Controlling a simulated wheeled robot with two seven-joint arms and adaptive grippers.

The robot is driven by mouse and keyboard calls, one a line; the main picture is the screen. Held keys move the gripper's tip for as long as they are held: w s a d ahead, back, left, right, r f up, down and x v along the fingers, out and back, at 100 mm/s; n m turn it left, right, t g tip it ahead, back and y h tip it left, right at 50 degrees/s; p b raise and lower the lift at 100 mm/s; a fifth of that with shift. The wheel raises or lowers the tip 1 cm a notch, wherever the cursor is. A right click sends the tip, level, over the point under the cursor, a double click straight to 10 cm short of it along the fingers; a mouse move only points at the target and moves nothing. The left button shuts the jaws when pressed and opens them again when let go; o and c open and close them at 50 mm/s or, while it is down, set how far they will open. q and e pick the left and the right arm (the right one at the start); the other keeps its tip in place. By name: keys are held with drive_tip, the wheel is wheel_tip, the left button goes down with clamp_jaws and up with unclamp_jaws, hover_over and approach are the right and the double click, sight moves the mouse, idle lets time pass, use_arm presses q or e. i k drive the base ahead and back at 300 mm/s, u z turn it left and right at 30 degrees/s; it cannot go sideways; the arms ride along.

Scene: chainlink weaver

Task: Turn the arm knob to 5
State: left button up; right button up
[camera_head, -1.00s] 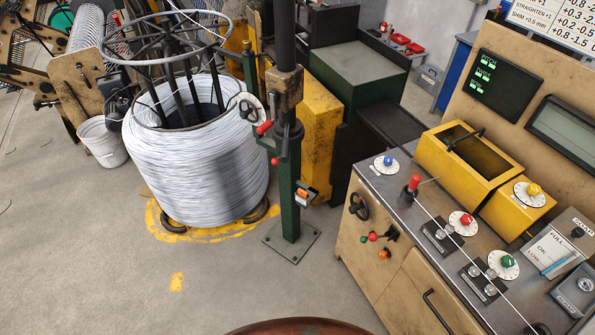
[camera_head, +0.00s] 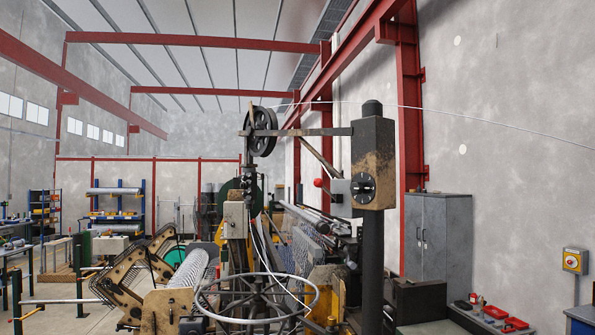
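A black round dial knob (camera_head: 363,188) with pale marks sits on the front of a worn tan and dark box (camera_head: 374,150). The box stands on top of a dark upright post (camera_head: 373,265). A horizontal arm (camera_head: 318,132) runs left from the box to a black grooved wheel (camera_head: 261,131). I take this dial as the arm knob; its setting is too small to read. A red ball (camera_head: 318,183) on a lever is left of the dial. Neither of my grippers is in view.
A thin wire (camera_head: 430,108) crosses above the box and runs to the right. A wire reel frame (camera_head: 256,297) stands below left of the post.

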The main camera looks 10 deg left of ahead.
sight(356, 188)
drive_tip(key=z, duration=0.05)
drive_tip(key=k, duration=1.05)
drive_tip(key=u, duration=0.9)
drive_tip(key=i, duration=1.3)
drive_tip(key=z, duration=0.35)
